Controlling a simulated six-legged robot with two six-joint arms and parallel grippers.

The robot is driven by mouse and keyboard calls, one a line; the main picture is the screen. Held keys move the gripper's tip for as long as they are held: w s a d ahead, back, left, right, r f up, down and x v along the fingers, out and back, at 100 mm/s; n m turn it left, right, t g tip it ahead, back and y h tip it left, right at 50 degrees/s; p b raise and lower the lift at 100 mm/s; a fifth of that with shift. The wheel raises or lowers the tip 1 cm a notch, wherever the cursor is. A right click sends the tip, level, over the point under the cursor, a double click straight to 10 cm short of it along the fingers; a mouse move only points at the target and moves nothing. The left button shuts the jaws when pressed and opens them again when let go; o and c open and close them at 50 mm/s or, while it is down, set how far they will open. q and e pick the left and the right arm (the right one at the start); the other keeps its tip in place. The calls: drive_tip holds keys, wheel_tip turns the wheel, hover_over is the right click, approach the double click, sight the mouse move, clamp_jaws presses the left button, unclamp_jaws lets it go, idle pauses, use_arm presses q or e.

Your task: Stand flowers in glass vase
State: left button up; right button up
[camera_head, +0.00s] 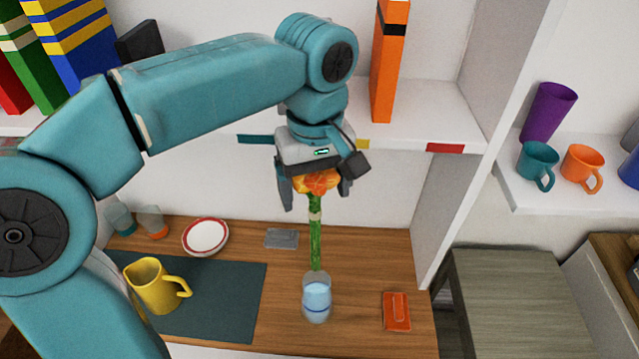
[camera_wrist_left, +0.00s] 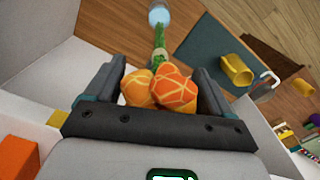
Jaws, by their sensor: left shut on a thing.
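My left gripper (camera_head: 316,190) is shut on the flowers (camera_head: 315,225), a bunch with orange heads and green stems. The flowers hang upright below the gripper, stems down. The orange heads sit between the fingers in the left wrist view (camera_wrist_left: 158,86). The glass vase (camera_head: 317,299), clear with a blue tint, stands on the wooden counter under the stems. The stem ends appear at the vase's rim; I cannot tell whether they are inside it. The vase also shows at the top of the left wrist view (camera_wrist_left: 160,14). My right gripper is not in view.
A yellow pitcher (camera_head: 155,286) stands on a dark mat (camera_head: 225,297) to the left. A red-rimmed plate (camera_head: 205,237) and a grey flat item (camera_head: 281,238) lie behind. An orange item (camera_head: 396,311) lies right of the vase. A shelf (camera_head: 425,118) with an orange book (camera_head: 389,65) is above.

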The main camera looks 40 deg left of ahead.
sight(317, 244)
use_arm(q)
wheel_tip(317, 244, down, 2)
drive_tip(key=shift+s+a+b, duration=0.1)
drive_tip(key=shift+b, duration=0.6)
wheel_tip(317, 244, down, 4)
drive_tip(key=b, duration=0.3)
drive_tip(key=shift+r, duration=0.2)
wheel_tip(317, 244, down, 9)
drive_tip(key=b, duration=0.7)
drive_tip(key=shift+f, duration=0.1)
